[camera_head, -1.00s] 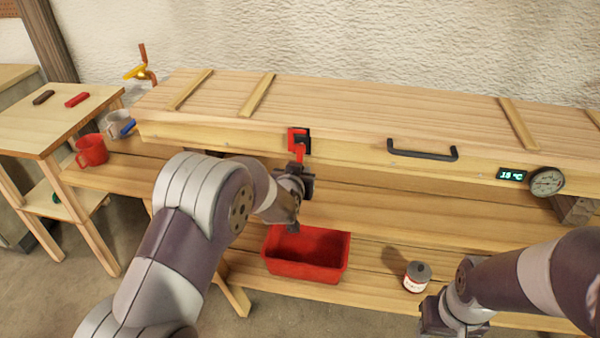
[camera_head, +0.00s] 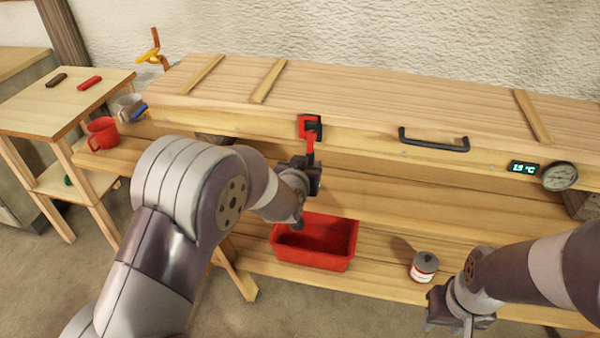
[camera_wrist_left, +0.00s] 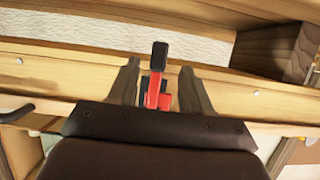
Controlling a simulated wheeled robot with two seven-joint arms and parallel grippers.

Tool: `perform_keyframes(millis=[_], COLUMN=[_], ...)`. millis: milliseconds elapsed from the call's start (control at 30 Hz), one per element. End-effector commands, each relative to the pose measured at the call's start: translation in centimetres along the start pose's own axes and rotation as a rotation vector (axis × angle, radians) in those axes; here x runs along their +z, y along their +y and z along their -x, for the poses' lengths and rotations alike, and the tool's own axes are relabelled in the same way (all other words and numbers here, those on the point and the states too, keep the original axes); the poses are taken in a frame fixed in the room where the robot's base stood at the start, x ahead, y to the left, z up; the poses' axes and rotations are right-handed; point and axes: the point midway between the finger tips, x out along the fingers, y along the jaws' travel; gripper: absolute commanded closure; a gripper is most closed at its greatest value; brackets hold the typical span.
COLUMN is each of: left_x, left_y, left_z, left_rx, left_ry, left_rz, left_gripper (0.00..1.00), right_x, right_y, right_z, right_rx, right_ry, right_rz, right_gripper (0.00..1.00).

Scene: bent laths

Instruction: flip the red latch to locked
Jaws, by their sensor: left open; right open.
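The red latch (camera_head: 310,128) sits on the front edge of the long wooden box, left of the black handle. Its red lever hangs down from a black and red mount. My left gripper (camera_head: 308,168) is just below it at the lever's lower end. In the left wrist view the latch's red lever (camera_wrist_left: 155,90), with a black tip, shows between the two open fingers of the left gripper (camera_wrist_left: 158,75). I cannot tell whether a finger touches it. My right gripper (camera_head: 448,328) is open and empty at the lower right, pointing down, away from the latch.
A black handle (camera_head: 434,141), a temperature display (camera_head: 524,167) and a round gauge (camera_head: 559,176) are on the box front. Below are a red bin (camera_head: 315,243) and a can (camera_head: 424,266). A red mug (camera_head: 102,133) stands at the left.

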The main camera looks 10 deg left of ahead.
Motion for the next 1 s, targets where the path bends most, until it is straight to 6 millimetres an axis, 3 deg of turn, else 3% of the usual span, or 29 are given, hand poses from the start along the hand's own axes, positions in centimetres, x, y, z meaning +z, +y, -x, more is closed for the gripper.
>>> perform_keyframes(millis=[100, 300, 833, 933, 1000], left_x=[-0.1, -0.1, 0.0, 1.9, 5.2], left_y=[0.1, 0.0, 0.0, 0.4, 1.1], left_z=[3.2, 6.7, 7.4, 7.5, 8.7], left_rx=[0.002, 0.001, 0.000, 0.022, 0.059], left_ry=[0.001, 0.001, -0.001, -0.085, -0.235], left_rz=[-0.001, -0.001, 0.002, 0.016, 0.013], left_gripper=[0.51, 0.51, 0.51, 0.51, 0.51], right_x=[0.0, 0.0, 0.0, 0.0, 0.0], right_y=[0.0, 0.0, 0.0, 0.0, 0.0], right_z=[0.2, 0.4, 0.4, 0.4, 0.4], right_rx=[0.000, 0.000, 0.000, 0.000, 0.000], right_ry=[0.000, 0.000, 0.000, 0.000, 0.000], right_rz=[0.000, 0.000, 0.000, 0.000, 0.000], right_gripper=[0.57, 0.57, 0.57, 0.57, 0.57])
